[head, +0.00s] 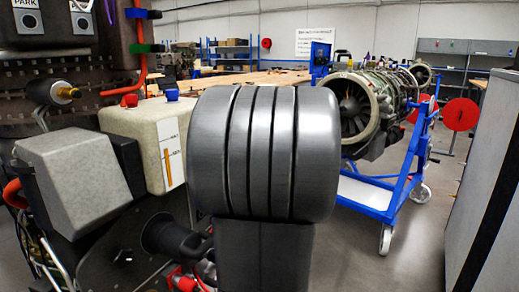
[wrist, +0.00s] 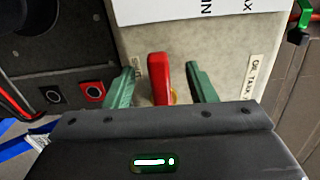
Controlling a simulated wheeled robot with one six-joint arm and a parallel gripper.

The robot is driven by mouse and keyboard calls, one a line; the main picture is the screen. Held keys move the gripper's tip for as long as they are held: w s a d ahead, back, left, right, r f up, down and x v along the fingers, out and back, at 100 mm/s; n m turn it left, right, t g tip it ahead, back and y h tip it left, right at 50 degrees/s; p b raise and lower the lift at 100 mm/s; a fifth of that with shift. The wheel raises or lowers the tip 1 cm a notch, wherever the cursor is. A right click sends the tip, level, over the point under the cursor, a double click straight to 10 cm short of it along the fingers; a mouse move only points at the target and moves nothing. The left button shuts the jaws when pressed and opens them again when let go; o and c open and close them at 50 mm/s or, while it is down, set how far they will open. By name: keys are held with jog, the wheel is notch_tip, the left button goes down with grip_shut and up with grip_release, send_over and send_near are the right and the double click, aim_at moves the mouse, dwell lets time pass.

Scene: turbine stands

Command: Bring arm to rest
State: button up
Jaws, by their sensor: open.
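My gripper (wrist: 160,71) shows in the wrist view with its two green fingers spread apart. A red lever (wrist: 163,78) stands between the fingers, with visible space on both sides. The lever is on a beige tank (wrist: 225,45), near a label that seems to read "SHUT"; another label on the right seems to read "OIL TANK". In the head view my grey arm link fills the middle, and the gripper is hidden. A beige tank (head: 118,120) with a level gauge stands left of my arm.
Dark machinery with hoses and a grey box (head: 75,170) crowds the left. A turbine engine (head: 355,105) rests on a blue wheeled stand (head: 365,192) at right. A grey cabinet (head: 490,180) borders the right edge. Grey floor (head: 425,245) lies open between stand and cabinet.

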jog(key=r+m+p, duration=0.1)
jog(key=p, duration=0.2)
jog(key=m+p, duration=0.2)
jog(key=p, duration=0.2)
jog(key=shift+d+r, duration=0.25)
jog(key=shift+r, duration=0.15)
jog(key=shift+f+m+p, duration=0.1)
jog(key=shift+m+p, duration=0.25)
jog(key=shift+m, duration=0.05)
